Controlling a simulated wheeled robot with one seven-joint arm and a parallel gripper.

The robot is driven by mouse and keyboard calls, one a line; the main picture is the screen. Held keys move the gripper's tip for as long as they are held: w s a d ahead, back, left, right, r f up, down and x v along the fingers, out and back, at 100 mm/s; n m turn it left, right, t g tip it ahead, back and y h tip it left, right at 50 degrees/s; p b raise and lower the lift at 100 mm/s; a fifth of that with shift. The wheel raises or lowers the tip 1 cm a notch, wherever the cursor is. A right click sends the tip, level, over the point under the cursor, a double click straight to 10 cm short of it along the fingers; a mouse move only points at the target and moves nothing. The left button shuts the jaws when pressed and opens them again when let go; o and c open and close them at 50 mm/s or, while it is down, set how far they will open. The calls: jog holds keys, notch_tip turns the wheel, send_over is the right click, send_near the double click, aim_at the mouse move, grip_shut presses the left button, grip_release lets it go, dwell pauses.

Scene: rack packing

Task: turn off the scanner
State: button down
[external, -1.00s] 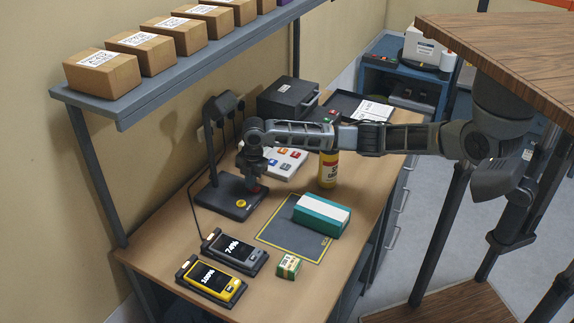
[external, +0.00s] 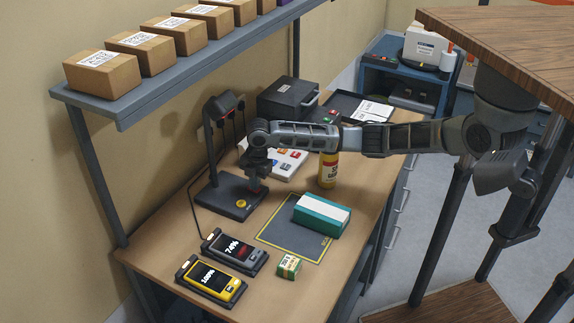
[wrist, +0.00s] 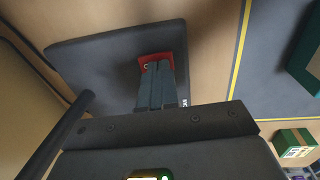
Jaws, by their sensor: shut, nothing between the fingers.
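The scanner stand has a dark flat base (external: 222,199) on the table, a post and a dark head (external: 226,106) above. A round yellow button (external: 241,204) sits on the base near its front corner. My gripper (external: 257,184) is over the right side of the base, pointing down.
Two handheld devices, one grey (external: 236,252) and one yellow (external: 211,281), lie in front. A teal-and-white box (external: 321,216) is on a dark mat (external: 285,237). A yellow bottle (external: 327,171) stands under my forearm. A shelf (external: 150,100) with cartons hangs above the table.

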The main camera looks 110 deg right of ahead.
jog(key=r+p, duration=0.3)
jog(key=r, duration=0.1)
jog(key=shift+s+a+r+p, duration=0.15)
jog(key=shift+a+p, duration=0.05)
jog(key=shift+p, duration=0.2)
notch_tip(320, 180, up, 10)
jog(key=b, duration=0.2)
jog(key=shift+s+a+f, duration=0.25)
jog(key=shift+s+a, duration=0.15)
jog(key=shift+s, duration=0.05)
jog(key=shift+f+b, duration=0.1)
jog(key=shift+b, duration=0.3)
jog(key=b, duration=0.3)
jog(key=d+b, duration=0.1)
jog(key=b, duration=0.2)
jog(key=shift+w+d, duration=0.25)
jog(key=shift+d, duration=0.05)
jog(key=shift+r, duration=0.2)
jog(key=f, duration=0.4)
jog(key=f+p, duration=0.1)
jog(key=f, duration=0.4)
jog(key=w+d+f, duration=0.1)
jog(key=f, duration=0.4)
jog(key=shift+w+d+p, duration=0.1)
jog(key=shift+p, duration=0.3)
